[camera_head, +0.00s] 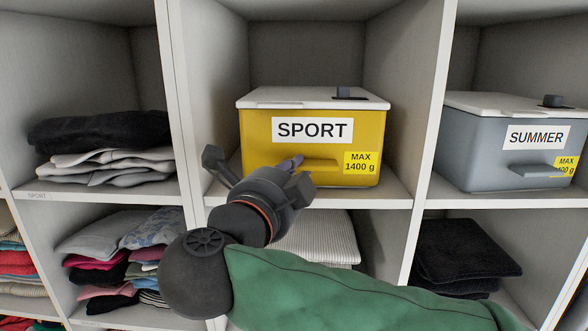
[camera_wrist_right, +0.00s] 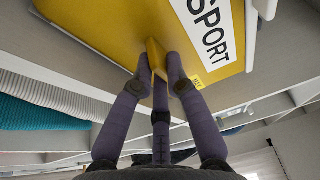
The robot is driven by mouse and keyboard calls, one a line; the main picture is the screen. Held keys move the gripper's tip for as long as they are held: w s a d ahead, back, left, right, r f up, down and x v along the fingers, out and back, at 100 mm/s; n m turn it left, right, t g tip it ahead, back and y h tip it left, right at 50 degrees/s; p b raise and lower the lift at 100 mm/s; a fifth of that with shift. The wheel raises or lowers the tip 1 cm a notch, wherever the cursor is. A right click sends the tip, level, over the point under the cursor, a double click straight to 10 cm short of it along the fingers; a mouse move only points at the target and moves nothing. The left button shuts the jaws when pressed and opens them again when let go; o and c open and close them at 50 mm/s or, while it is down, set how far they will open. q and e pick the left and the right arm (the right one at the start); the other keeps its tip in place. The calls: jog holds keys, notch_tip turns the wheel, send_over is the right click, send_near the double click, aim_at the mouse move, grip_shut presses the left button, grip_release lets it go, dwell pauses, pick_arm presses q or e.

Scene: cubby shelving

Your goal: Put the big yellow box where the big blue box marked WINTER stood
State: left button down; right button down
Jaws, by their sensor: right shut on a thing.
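The big yellow box (camera_head: 260,155), marked SPORT and MAX 1400 g, stands upright in the upper middle cubby. It has a white lid (camera_head: 300,97) with a dark knob. My right gripper (camera_head: 290,165) is at the yellow handle on its front. In the right wrist view my right gripper (camera_wrist_right: 157,68) is shut on the handle, with the yellow box (camera_wrist_right: 110,30) behind it. The arm hides the box's lower left front. No blue box marked WINTER is in view, and neither is my left gripper.
A grey box marked SUMMER (camera_head: 480,150) stands in the right cubby beyond an upright divider (camera_head: 435,110). Folded clothes (camera_head: 105,150) lie in the left cubby, whose shelf edge has a small label (camera_head: 37,196). More folded clothes (camera_head: 465,250) fill the lower cubbies. Free room shows above the yellow box.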

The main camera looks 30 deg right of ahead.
jog(key=shift+a, duration=0.1)
jog(key=c, duration=1.2)
grip_release()
jog(key=shift+w+f, duration=0.1)
jog(key=shift+c, duration=0.2)
jog(key=b+v, duration=0.4)
jog(key=v, duration=0.8)
jog(key=shift+b, duration=0.3)
